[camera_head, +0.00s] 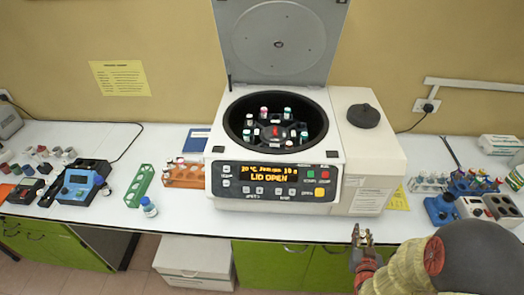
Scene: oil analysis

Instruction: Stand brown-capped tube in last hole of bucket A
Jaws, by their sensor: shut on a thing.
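The centrifuge (277,212) stands on the bench with its lid (283,38) raised. Its panel reads LID OPEN. Bucket letters and empty holes are too small to make out, so I cannot tell which is bucket A. My gripper (362,235) is at the bench's front edge, right of and below the centrifuge panel. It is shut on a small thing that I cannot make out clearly. I cannot pick out a brown cap.
A dark knob (363,116) tops the centrifuge's right side. Tube racks and a blue device (441,209) stand at right.

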